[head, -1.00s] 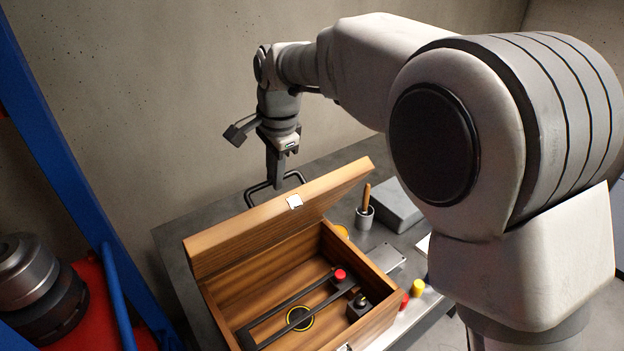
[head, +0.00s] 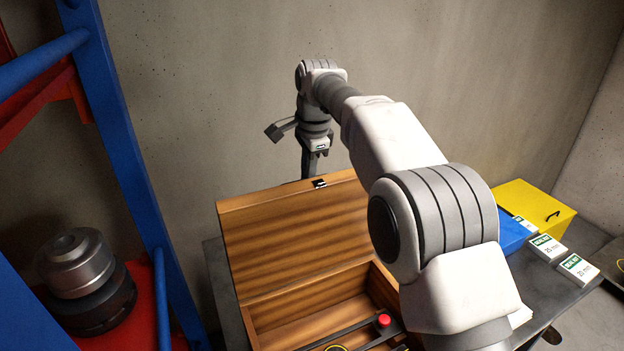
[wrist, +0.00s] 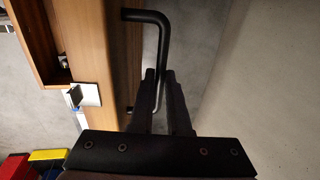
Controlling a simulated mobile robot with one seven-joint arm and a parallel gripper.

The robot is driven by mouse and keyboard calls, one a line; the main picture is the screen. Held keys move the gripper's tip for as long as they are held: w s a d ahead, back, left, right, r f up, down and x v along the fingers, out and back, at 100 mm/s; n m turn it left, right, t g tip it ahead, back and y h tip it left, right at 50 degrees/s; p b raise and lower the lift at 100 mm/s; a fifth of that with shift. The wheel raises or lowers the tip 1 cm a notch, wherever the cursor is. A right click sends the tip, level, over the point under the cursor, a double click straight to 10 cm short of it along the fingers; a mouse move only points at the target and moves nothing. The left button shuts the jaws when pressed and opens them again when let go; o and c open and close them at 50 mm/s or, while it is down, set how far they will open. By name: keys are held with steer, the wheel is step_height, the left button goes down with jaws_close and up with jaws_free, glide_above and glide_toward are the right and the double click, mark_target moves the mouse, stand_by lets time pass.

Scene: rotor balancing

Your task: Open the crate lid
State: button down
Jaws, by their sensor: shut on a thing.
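The wooden crate (head: 250,318) stands on the table. Its lid (head: 290,235) is raised at the back, about upright, with its inner face showing in the head view. A small latch (head: 319,183) sits on the lid's top edge; a metal latch plate (wrist: 88,95) shows in the wrist view. My gripper (head: 307,174) is behind the lid's top edge, its fingertips hidden there. In the wrist view my gripper (wrist: 160,78) is shut on the black bar handle (wrist: 148,16) beside the lid's wooden face.
Inside the crate are a dark bar frame and a red knob (head: 384,320). A blue box (head: 513,232), a yellow case (head: 535,208) and labelled boxes (head: 548,247) stand on the right. A blue-framed rack (head: 135,165) with metal rotor parts (head: 75,262) is on the left.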

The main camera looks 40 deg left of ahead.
steer(key=shift+a+f, duration=0.3)
steer(key=shift+f, duration=0.05)
steer(key=shift+w, duration=0.1)
steer(key=c, duration=0.9)
jaws_free()
steer(key=shift+a+r, duration=0.1)
steer(key=shift+r, duration=0.15)
steer(key=shift+s+d+r, duration=0.1)
steer(key=shift+d+r, duration=0.15)
steer(key=shift+r, duration=0.95)
steer(key=shift+s+d+r, duration=0.1)
steer(key=shift+d+r, duration=0.1)
steer(key=shift+r, duration=1)
steer(key=shift+s+d+r, duration=0.1)
steer(key=shift+d+r, duration=0.15)
steer(key=shift+r, duration=0.95)
